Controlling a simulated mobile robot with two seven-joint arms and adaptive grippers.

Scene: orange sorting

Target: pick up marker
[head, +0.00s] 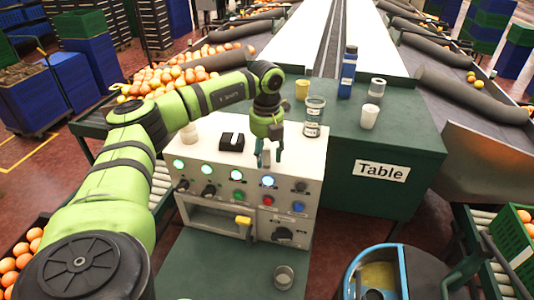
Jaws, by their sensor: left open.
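I cannot clearly make out a marker in the head view; it may be hidden behind my left gripper or too small to tell. My left gripper (268,160) is open and points down over the top right part of the white control box (203,135), close to its front edge. I cannot tell whether its fingertips touch the top. My right gripper is not in view.
A black holder (231,142) sits left of the gripper. A clear jar (314,117) stands close on its right. A yellow cup (302,89), blue bottle (347,72), white cup (369,117) and grey-lidded can (376,90) stand on the green table (415,135).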

